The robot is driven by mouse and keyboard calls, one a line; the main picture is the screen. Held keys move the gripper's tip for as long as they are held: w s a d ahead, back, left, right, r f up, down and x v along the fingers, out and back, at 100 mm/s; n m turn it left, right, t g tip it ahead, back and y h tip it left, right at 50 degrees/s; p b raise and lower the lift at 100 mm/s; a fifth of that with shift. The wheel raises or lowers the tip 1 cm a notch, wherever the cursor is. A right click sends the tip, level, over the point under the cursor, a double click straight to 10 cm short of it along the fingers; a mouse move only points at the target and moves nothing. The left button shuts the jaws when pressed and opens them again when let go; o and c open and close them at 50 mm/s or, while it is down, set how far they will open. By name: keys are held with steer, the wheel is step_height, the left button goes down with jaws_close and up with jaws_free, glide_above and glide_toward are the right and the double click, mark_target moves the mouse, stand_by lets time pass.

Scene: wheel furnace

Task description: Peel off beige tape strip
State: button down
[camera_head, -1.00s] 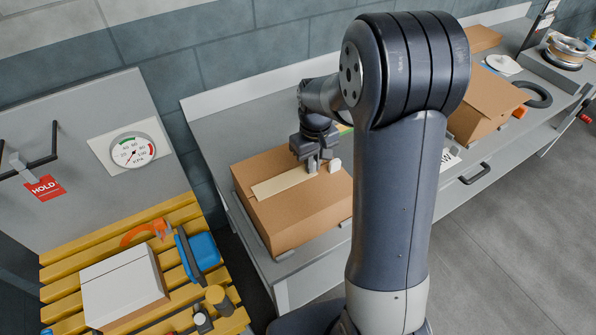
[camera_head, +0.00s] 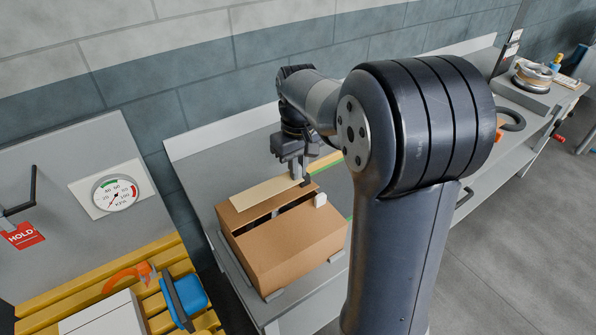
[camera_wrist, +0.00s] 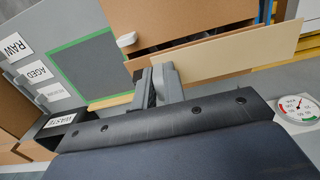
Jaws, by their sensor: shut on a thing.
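The cardboard box (camera_head: 288,248) sits on the grey bench, with a dark gap along its top between the flaps. The beige tape strip (camera_head: 262,193) is flat, long and pale, and lies above the far side of the gap in the head view. My gripper (camera_head: 304,182) is shut on the strip's right end. In the wrist view the strip (camera_wrist: 245,48) extends right from my gripper (camera_wrist: 158,84), in front of the box (camera_wrist: 200,14). Whether any of the strip still touches the box is unclear. A small white piece (camera_head: 320,200) is on the box's right edge.
In the wrist view, a dark bin labelled WASTE (camera_wrist: 62,121) and a green-outlined area (camera_wrist: 88,62) lie left of the gripper. A gauge (camera_head: 115,193) and a red HOLD tag (camera_head: 23,236) are at the left in the head view. Yellow slats (camera_head: 150,260) lie below.

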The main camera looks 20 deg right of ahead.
steer(key=shift+r+p, duration=1.25)
steer(key=shift+r, duration=0.25)
steer(key=shift+r, duration=0.15)
steer(key=shift+d, duration=0.1)
stand_by(0.7)
